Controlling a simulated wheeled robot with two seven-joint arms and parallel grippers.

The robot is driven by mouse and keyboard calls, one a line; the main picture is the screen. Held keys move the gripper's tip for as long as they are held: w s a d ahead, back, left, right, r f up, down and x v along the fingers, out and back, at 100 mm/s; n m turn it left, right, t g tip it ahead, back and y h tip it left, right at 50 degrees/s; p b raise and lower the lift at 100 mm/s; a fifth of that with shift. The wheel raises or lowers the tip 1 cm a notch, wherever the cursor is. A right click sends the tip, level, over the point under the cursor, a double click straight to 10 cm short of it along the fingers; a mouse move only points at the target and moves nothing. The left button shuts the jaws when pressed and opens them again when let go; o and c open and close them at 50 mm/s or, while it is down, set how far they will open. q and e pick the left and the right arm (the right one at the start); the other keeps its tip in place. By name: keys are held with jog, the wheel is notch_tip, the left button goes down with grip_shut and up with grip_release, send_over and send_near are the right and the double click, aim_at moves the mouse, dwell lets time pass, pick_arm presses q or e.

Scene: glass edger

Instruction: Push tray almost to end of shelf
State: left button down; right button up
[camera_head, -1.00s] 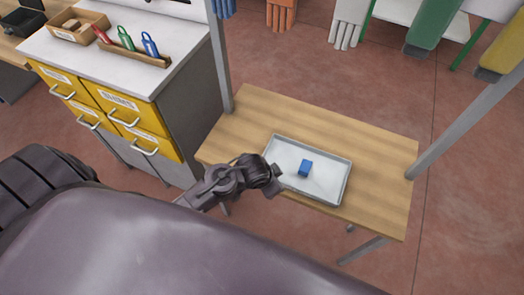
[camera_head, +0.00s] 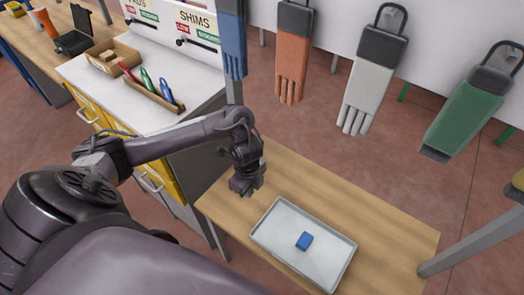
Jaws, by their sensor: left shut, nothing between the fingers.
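The shallow metal tray (camera_head: 334,274) lies on the wooden shelf (camera_head: 385,222), near its front edge. My left gripper (camera_head: 246,190) is shut and empty, pointing down over the shelf just left of and behind the tray's left corner. Whether it touches the shelf I cannot tell. My right gripper is not in view.
Grey posts (camera_head: 475,247) rise at the shelf's sides. A cabinet with yellow drawers (camera_head: 160,178) stands at left, holding a wooden box of coloured tools (camera_head: 150,92). Gloves, including a white one (camera_head: 366,85), hang behind. The shelf behind the tray is bare.

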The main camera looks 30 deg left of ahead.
aim_at(260, 216)
pick_arm(q)
jog(key=f, duration=0.1)
jog(key=f+b, duration=0.1)
jog(key=f, duration=0.1)
jog(key=shift+s+d, duration=0.1)
jog(key=shift+s, duration=0.3)
notch_tip(260, 216, down, 4)
jog(key=shift+w+r, duration=0.15)
notch_tip(260, 216, down, 3)
jog(key=shift+w+d, duration=0.1)
jog(key=d, duration=0.2)
jog(key=shift+d+r+p, duration=0.25)
jog(key=shift+d+p, duration=0.05)
jog(key=shift+p, duration=0.1)
jog(key=shift+d, duration=0.55)
jog(key=shift+f, duration=0.15)
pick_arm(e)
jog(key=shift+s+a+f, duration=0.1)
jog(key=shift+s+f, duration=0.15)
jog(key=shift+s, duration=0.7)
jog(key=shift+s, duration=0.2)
